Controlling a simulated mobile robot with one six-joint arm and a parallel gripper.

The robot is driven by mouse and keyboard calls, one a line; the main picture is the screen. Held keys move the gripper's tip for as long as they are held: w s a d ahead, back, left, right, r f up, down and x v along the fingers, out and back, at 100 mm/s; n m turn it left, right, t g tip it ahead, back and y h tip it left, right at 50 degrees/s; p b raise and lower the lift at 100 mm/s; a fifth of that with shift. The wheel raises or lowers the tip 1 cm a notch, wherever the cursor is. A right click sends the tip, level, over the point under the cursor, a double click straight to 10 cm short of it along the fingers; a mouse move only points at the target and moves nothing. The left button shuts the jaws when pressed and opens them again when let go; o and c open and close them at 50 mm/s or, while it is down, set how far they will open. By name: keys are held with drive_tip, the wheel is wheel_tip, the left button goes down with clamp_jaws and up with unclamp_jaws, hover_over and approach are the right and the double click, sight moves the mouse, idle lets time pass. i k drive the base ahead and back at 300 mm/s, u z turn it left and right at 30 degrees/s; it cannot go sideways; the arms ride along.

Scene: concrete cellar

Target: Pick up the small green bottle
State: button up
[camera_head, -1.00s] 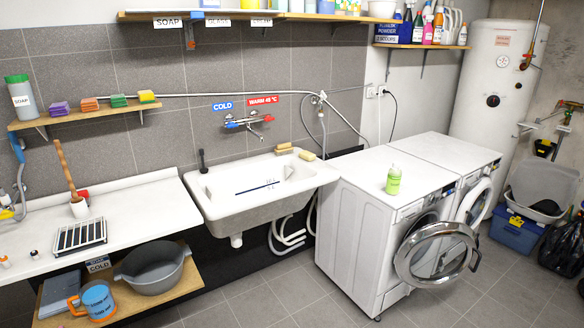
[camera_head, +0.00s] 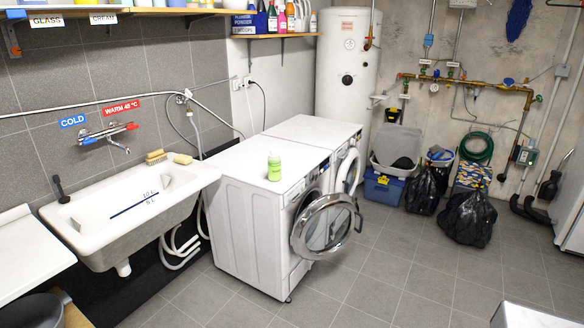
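The small green bottle (camera_head: 274,167) stands upright on top of the nearer white washing machine (camera_head: 240,170), close to its front edge. It has a pale cap and a light label. Nothing touches it. My gripper is not in view.
The nearer machine's round door (camera_head: 322,226) hangs open into the room. A second white machine (camera_head: 318,130) stands behind it, and a sink (camera_head: 120,215) is at left. Black bags (camera_head: 468,218) and a blue box (camera_head: 383,190) lie farther back. The grey floor (camera_head: 400,265) in front is clear.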

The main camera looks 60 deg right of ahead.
sight(274, 162)
drive_tip(key=u, duration=0.65)
drive_tip(key=k, duration=0.15)
drive_tip(key=z, duration=2.65)
drive_tip(key=k, duration=0.95)
drive_tip(key=u, duration=0.2)
drive_tip(key=i, duration=0.75)
